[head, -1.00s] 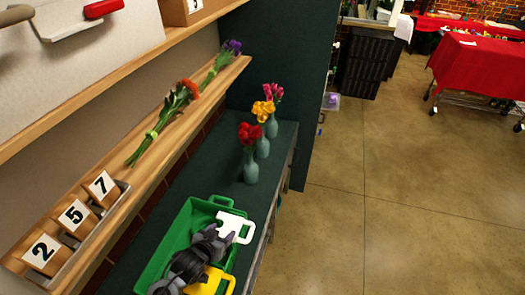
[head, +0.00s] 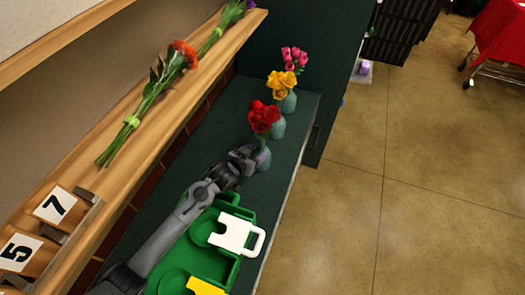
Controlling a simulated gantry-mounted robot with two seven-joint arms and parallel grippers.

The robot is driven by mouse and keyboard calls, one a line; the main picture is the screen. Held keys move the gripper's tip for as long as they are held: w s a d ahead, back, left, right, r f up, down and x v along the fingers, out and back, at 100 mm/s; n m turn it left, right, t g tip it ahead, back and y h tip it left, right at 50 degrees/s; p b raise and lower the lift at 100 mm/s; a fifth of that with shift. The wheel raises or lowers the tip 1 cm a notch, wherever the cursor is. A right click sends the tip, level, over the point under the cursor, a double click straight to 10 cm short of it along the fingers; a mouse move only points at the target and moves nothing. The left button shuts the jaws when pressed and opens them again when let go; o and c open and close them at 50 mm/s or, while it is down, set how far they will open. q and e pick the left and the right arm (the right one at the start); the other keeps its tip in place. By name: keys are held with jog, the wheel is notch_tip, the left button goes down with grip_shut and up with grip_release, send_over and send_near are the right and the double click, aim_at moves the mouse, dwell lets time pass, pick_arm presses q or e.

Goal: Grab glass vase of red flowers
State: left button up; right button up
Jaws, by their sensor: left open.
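The vase of red flowers (head: 264,118) stands upright on the dark green counter, nearest of three vases in a row. Its body (head: 262,158) is grey-green. My left arm reaches over the green crate, and my left gripper (head: 249,156) is open at the near left side of this vase, low on its body. The fingers partly overlap the vase in the picture; whether they touch it I cannot tell. My right gripper is not in view.
Behind it stand a vase of yellow flowers (head: 280,84) and a vase of pink flowers (head: 294,58). The green crate (head: 236,262) holds a white-handled item (head: 236,235) and a yellow one (head: 205,287). A wooden shelf (head: 160,125) with cut flowers runs along the left.

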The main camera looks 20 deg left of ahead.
aim_at(260, 147)
pick_arm(q)
jog(key=shift+a+b+x, duration=0.15)
jog(key=shift+b+x, duration=0.05)
jog(key=shift+x, duration=1.55)
jog(key=shift+a+b+x, duration=0.15)
jog(key=shift+b+x, duration=0.05)
jog(key=shift+x, duration=1.55)
jog(key=shift+f, duration=0.1)
jog(key=shift+c, duration=0.4)
grip_shut()
